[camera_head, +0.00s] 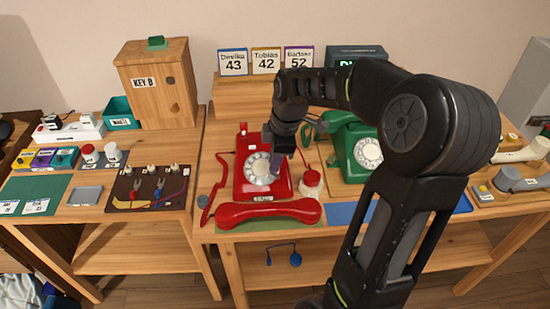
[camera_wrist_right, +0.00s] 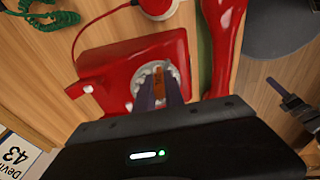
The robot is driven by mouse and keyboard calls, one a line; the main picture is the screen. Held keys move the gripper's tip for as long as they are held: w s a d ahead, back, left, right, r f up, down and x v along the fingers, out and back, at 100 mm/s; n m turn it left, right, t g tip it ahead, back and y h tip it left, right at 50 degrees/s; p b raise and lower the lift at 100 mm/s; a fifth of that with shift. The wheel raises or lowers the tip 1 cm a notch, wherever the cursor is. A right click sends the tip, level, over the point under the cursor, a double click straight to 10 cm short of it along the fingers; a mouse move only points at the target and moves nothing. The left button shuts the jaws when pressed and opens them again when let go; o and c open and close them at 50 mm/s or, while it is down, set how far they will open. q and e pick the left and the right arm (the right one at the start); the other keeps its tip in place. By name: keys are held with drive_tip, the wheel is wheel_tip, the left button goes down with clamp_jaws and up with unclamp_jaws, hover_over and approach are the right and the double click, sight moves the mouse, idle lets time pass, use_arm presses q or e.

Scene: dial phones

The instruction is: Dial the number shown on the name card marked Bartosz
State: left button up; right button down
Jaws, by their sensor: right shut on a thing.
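Three name cards stand on the back shelf: Devika 43 (camera_head: 233,63), Tobias 42 (camera_head: 266,61) and a third card (camera_head: 298,59) with 52, whose small name looks like Bartosz. A red dial phone (camera_head: 245,188) sits on the table with its pale dial (camera_head: 259,170) facing up. Its red handset (camera_head: 268,213) lies off the cradle, in front. My right gripper (camera_wrist_right: 160,88) is shut on a slim orange-brown piece, with its tips at the dial; contact is unclear. A dark part, apparently my left gripper (camera_wrist_right: 292,102), shows at the right wrist view's edge.
A green dial phone (camera_head: 355,150) stands to the right, partly behind my right arm. A red-and-white round object (camera_head: 310,185) is beside the red phone. The left table carries a wooden key box (camera_head: 160,85) and a wire board (camera_head: 150,188).

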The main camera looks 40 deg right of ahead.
use_arm(q)
drive_tip(key=shift+r+p, duration=0.4)
drive_tip(key=shift+r, duration=0.1)
use_arm(e)
drive_tip(key=shift+s+a+r, duration=0.2)
drive_tip(key=shift+s+r, duration=0.1)
drive_tip(key=shift+r, duration=0.45)
use_arm(q)
wheel_tip(320, 180, up, 4)
drive_tip(key=p, duration=0.4)
drive_tip(key=shift+r, duration=0.1)
use_arm(e)
wheel_tip(320, 180, up, 6)
drive_tip(key=s+a, duration=0.1)
drive_tip(key=s, duration=0.1)
drive_tip(key=shift+s+a+r, duration=0.15)
drive_tip(key=shift+a+r, duration=0.05)
drive_tip(key=shift+a, duration=0.15)
